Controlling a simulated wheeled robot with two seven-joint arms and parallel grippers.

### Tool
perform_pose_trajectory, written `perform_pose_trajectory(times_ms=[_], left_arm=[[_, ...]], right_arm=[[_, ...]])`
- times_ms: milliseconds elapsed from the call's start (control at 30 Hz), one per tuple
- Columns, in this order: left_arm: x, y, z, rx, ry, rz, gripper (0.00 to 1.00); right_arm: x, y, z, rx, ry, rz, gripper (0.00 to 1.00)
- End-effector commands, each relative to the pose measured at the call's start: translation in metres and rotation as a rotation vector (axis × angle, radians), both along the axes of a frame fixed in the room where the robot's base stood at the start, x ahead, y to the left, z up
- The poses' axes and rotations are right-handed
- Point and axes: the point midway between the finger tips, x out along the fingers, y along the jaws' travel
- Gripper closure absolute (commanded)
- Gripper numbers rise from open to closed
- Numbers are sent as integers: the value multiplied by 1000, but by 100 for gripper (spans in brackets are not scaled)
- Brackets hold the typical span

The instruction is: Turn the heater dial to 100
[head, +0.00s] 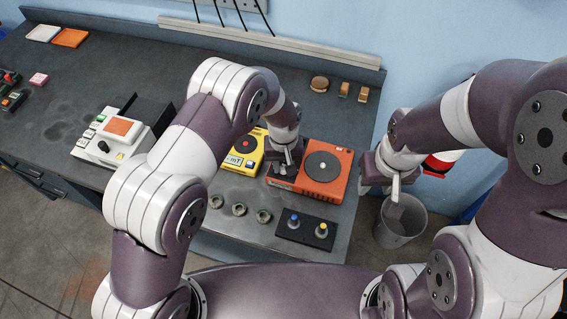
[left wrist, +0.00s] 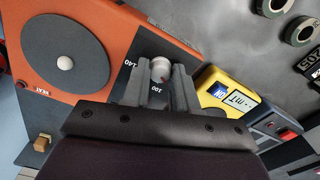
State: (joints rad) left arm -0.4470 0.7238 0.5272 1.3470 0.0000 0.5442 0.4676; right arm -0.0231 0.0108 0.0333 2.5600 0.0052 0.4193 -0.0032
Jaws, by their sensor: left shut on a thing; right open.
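The orange heater (head: 345,160) stands near the right end of the bench, with a dark round plate and a small white ball at its centre. In the left wrist view the heater (left wrist: 121,22) fills the upper left. Its pale dial (left wrist: 161,66) sits on a dark panel, with marks 140 and 100 beside it. My left gripper (head: 285,172) points down over the panel and is shut on the dial; its fingers (left wrist: 156,88) stand either side of it. The dial's pointer cannot be made out. My right gripper (head: 394,205) is open and empty, right of the bench.
A yellow meter (head: 243,155) stands close left of the heater. Several small rings (head: 239,209) and a dark block with blue and yellow knobs (head: 306,232) lie in front. A white device (head: 113,137) is further left. A grey bin (head: 400,228) stands below my right gripper.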

Motion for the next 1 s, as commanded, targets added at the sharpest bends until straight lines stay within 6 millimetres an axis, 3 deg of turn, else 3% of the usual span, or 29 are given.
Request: perform_pose_trajectory(times_ms=[700, 1000], left_arm=[[1, 0, 0, 0, -3, -542, 100], [1, 0, 1, -1, -3, -682, 100]], right_arm=[[0, 0, -21, 0, 0, 0, 57], [0, 0, -24, 0, 0, 0, 57]])
